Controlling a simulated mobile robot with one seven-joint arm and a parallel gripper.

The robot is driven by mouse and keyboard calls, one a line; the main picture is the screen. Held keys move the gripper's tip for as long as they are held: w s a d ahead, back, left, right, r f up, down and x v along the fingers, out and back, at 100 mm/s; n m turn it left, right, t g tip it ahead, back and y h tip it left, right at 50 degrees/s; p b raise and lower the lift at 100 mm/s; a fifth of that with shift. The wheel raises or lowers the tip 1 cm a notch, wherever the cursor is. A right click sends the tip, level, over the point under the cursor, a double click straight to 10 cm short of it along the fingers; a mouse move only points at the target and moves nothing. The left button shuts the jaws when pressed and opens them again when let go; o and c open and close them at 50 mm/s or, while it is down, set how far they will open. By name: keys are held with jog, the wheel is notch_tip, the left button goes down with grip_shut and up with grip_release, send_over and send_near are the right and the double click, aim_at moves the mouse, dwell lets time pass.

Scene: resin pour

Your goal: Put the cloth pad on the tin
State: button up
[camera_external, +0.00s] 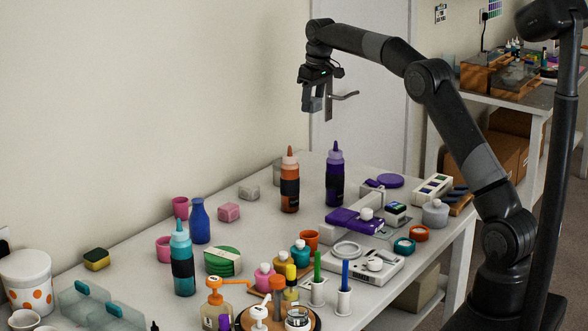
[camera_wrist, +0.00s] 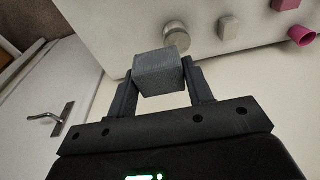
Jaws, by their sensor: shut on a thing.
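My gripper (camera_external: 317,103) is raised high above the back of the table, near the door. In the wrist view its two fingers are shut on a dark grey, block-shaped cloth pad (camera_wrist: 160,76), one finger on each side. The pad is hard to make out in the external view. A round silvery tin (camera_wrist: 175,37) stands on the table below, beyond the pad and apart from it in the wrist view. In the external view the tin (camera_external: 277,172) stands near the wall edge, partly hidden behind the orange bottle.
A pale block (camera_external: 249,192) and a pink block (camera_external: 229,212) lie near the tin. An orange bottle (camera_external: 289,182) and a purple bottle (camera_external: 335,178) stand tall beside it. The front of the table is crowded. Air around my gripper is clear.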

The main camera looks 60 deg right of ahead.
jog(key=d+f, duration=0.5)
jog(key=d, duration=0.1)
jog(key=w+a+f, duration=0.2)
jog(key=a, duration=0.1)
jog(key=w+a+f, duration=0.5)
jog(key=w+a, duration=0.1)
jog(key=shift+f, duration=2.2)
jog(key=shift+f, duration=0.1)
jog(key=o, duration=0.9)
jog(key=shift+o, duration=0.2)
